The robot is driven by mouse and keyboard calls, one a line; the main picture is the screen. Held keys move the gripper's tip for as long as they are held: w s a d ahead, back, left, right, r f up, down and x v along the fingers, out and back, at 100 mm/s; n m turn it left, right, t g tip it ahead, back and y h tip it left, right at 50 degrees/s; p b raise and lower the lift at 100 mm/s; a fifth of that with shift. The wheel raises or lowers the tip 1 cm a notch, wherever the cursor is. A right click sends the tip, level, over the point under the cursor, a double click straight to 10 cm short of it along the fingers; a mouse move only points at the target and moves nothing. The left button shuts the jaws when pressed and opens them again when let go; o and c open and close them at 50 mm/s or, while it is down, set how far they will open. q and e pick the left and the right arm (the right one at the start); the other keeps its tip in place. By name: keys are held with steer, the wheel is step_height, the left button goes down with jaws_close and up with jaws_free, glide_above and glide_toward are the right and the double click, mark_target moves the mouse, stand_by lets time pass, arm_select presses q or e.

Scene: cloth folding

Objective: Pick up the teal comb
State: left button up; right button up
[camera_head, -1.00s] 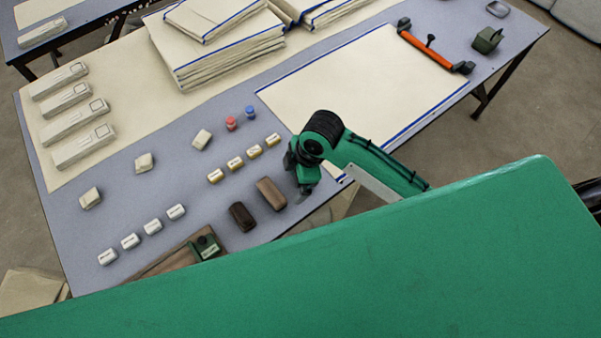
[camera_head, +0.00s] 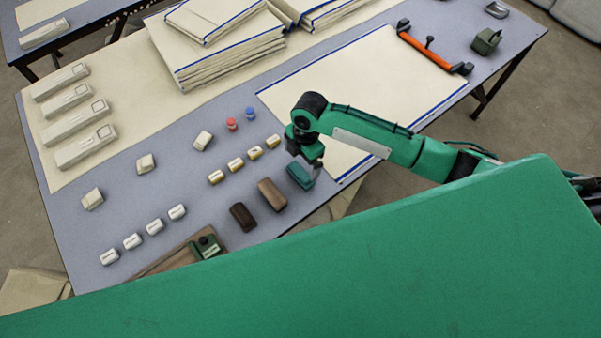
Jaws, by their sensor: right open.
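A small teal block-like piece (camera_head: 299,177), the only teal item on the table and so apparently the comb, lies near the table's front edge, right of the brown block. My right gripper (camera_head: 310,164) points down just above and behind it, at its upper right end. The jaws are open; the fingers are small here, and I cannot tell whether they touch the piece. My left gripper is not in view.
A brown block (camera_head: 272,195) and a dark block (camera_head: 243,217) lie close on the left. Yellow-and-white blocks (camera_head: 236,164) stand behind them. A cream cloth (camera_head: 350,85) lies flat behind my right arm. An orange-handled tool (camera_head: 425,50) lies at its far right.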

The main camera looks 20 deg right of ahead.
mark_target(301, 171)
steer(key=shift+a+f, duration=0.1)
steer(key=shift+f, duration=0.6)
steer(key=f+p, duration=0.1)
steer(key=f, duration=0.3)
steer(key=shift+s+p, duration=0.2)
steer(key=shift+p, duration=0.15)
steer(key=shift+a+f, duration=0.1)
steer(key=shift+f, duration=0.55)
steer(key=shift+c, duration=0.4)
steer(key=c, duration=0.6)
